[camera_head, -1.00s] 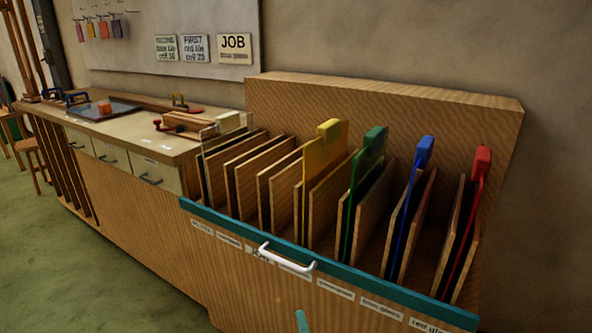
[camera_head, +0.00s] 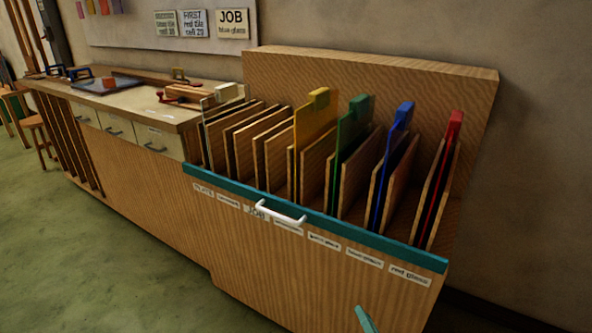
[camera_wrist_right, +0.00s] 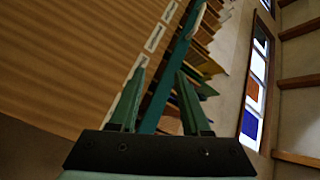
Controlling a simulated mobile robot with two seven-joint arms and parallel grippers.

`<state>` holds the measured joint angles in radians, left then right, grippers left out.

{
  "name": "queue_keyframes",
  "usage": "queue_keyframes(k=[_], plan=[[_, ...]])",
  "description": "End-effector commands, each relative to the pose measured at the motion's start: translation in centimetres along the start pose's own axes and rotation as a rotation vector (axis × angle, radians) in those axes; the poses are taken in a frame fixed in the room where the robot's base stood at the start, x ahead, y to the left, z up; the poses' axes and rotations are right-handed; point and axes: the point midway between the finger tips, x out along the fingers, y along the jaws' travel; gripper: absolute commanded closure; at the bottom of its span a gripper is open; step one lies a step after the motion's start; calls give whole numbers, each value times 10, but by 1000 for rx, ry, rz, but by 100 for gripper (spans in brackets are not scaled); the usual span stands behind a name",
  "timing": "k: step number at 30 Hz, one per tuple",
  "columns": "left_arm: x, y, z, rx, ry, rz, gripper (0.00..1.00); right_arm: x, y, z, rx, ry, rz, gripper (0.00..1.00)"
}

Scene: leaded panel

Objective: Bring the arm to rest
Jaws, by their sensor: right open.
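My right gripper shows in the head view only as a teal fingertip (camera_head: 366,319) at the bottom edge, in front of the wooden rack's front panel. In the right wrist view, my right gripper (camera_wrist_right: 160,88) has two green fingers apart with nothing between them. Behind the fingers are the rack's teal front rail (camera_wrist_right: 160,105) and its wooden front. I cannot tell how far the fingers are from the rail. My left gripper is not in view.
The wooden rack (camera_head: 240,240) has a white handle (camera_head: 281,212) and holds yellow (camera_head: 314,122), green (camera_head: 352,130), blue (camera_head: 397,135) and red (camera_head: 446,140) tabbed sheets among dividers. A workbench (camera_head: 130,105) stands to the left. Green floor is clear at the lower left.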

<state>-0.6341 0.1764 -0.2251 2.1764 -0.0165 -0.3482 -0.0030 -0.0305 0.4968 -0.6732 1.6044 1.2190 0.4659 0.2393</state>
Motion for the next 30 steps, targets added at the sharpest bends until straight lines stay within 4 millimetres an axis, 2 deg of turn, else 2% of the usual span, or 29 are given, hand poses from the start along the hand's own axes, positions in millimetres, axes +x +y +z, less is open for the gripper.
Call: queue_keyframes(k=[3,4,6,12,18,22,27,29,30], plan=[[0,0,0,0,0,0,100,-11,24,-28,-105,-21,23,53],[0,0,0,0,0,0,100,-15,25,-28,-126,-35,22,53],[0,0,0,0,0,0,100,-25,12,-10,-194,-94,-5,53],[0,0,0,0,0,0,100,-57,-5,19,-463,-248,-51,53],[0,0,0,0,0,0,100,-99,-4,33,-837,-408,-43,53],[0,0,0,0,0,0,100,-122,4,28,-1071,-487,-3,53],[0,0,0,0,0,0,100,-147,15,8,-1338,-565,78,53],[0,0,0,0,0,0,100,-155,19,0,-1420,-587,113,53],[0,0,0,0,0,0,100,-149,14,6,-1365,-558,121,53]])
